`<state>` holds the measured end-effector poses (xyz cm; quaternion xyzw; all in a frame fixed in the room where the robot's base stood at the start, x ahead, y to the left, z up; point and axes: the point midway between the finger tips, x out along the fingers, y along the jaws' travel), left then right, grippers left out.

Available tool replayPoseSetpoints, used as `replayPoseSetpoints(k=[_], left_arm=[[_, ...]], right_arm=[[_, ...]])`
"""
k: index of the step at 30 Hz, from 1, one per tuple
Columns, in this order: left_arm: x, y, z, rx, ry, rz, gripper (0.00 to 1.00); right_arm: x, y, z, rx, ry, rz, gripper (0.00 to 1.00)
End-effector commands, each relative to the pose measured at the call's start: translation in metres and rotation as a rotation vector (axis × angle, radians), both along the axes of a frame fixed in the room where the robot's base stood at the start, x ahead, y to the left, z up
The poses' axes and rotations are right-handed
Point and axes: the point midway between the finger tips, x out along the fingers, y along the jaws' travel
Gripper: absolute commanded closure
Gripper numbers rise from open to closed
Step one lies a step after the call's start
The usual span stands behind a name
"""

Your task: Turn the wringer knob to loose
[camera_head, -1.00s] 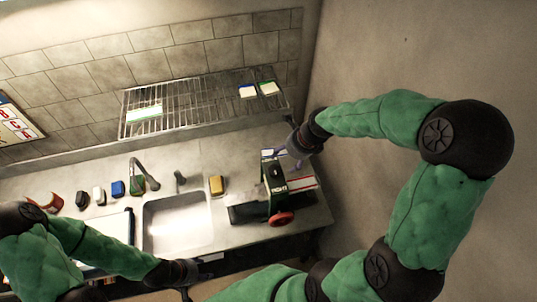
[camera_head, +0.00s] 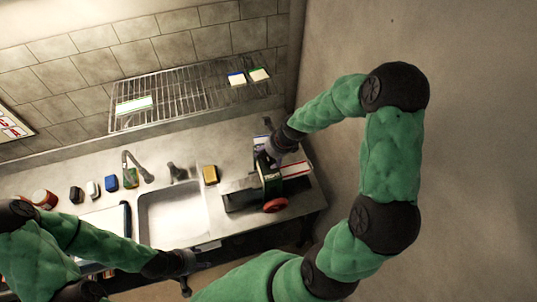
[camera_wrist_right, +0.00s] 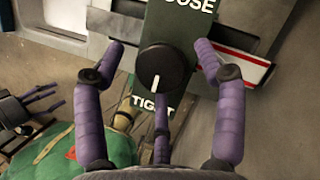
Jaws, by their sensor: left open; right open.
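The green wringer (camera_head: 271,185) stands on the counter right of the sink, with a red wheel at its front. In the right wrist view its black round knob (camera_wrist_right: 163,66) sits on the green panel, between the words LOOSE and TIGHT. The knob's white mark points down toward TIGHT. My right gripper (camera_wrist_right: 159,52) is open, with purple fingers spread on both sides of the knob and another finger below it. I see no clear contact with the knob. My left gripper (camera_head: 187,268) is open and empty at the counter's front edge, below the sink.
The sink (camera_head: 175,215) and its faucet (camera_head: 130,165) lie left of the wringer. A yellow sponge (camera_head: 210,174) is behind it. Several small items line the counter's back left. A wire rack (camera_head: 185,95) hangs above. A wall rises close on the right.

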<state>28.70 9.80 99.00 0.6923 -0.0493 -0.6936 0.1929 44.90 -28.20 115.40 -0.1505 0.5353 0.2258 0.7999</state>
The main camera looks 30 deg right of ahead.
Motion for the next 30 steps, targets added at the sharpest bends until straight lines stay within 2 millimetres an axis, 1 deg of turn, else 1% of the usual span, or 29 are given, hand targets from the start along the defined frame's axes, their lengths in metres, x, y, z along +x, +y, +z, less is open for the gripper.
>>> replayPoseSetpoints(k=[5,6,7,8,9,11,12,23,30], left_arm=[[0.0,0.0,0.0,0.0,0.0,0.0,0.43],[0.0,0.0,0.0,0.0,0.0,0.0,0.43],[0.0,0.0,0.0,0.0,0.0,0.0,0.43],[0.0,0.0,0.0,0.0,0.0,0.0,0.43],[0.0,0.0,0.0,0.0,0.0,0.0,0.43],[0.0,0.0,0.0,0.0,0.0,0.0,0.43],[0.0,0.0,0.0,0.0,0.0,0.0,0.43],[0.0,0.0,-0.003,0.0,0.0,0.0,0.43],[0.0,0.0,-0.011,0.0,0.0,0.0,0.43]], right_arm=[[0.0,0.0,0.0,0.0,0.0,0.0,0.29],[0.0,0.0,0.0,-0.001,0.0,0.0,0.35],[0.0,0.0,0.0,-0.001,0.0,0.0,0.43],[0.0,0.0,0.0,-0.001,0.0,0.0,0.52],[0.0,0.0,0.0,-0.001,0.0,0.0,0.63],[0.0,0.0,0.0,0.0,-0.001,0.0,0.8],[0.0,0.0,0.0,0.0,-0.001,0.0,0.84],[0.002,-0.001,0.0,-0.001,-0.004,0.029,0.84],[0.003,-0.002,0.0,-0.001,-0.006,0.143,0.84]])
